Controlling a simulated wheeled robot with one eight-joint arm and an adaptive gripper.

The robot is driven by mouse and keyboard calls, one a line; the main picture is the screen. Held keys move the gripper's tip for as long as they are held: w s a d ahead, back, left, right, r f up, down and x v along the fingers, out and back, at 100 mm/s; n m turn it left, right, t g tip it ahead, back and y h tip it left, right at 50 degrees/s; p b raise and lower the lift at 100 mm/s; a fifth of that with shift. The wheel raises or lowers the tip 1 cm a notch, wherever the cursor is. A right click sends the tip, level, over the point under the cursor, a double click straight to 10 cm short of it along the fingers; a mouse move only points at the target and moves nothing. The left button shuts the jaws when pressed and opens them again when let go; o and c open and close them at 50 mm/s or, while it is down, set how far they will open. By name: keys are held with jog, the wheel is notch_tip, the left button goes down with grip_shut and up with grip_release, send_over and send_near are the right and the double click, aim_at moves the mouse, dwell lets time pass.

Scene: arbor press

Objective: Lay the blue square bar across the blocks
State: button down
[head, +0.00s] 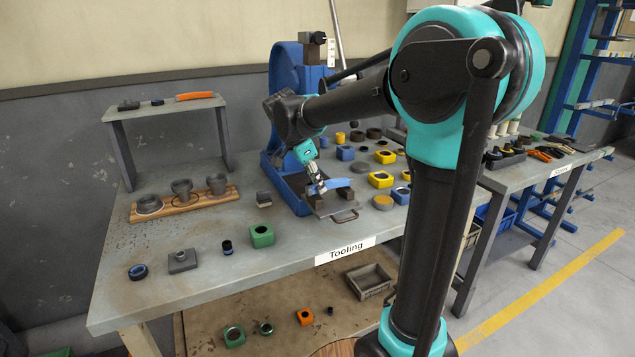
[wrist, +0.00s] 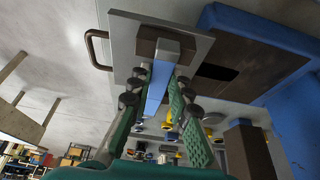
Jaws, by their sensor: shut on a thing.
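The blue square bar (wrist: 157,90) is between the fingers of my gripper (wrist: 160,95) in the wrist view, and its far end overlaps a dark brown block (wrist: 146,46). I cannot tell whether the bar touches that block. The block sits on a grey plate with a loop handle (wrist: 118,24). In the head view, my gripper (head: 318,184) is shut on the bar (head: 337,183), low over the plate (head: 328,208) in front of the blue press (head: 284,85). The other block cannot be made out clearly; my gripper may hide it.
The blue press frame stands close behind and left of my gripper. Blue and yellow bored blocks (head: 381,179) stand on the right of the bench. A green block (head: 262,236) and a wooden rack of cups (head: 184,204) stand on the left.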

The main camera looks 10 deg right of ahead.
jog(key=shift+f, duration=0.25)
jog(key=c, duration=1.3)
grip_release()
jog(key=shift+c, duration=0.2)
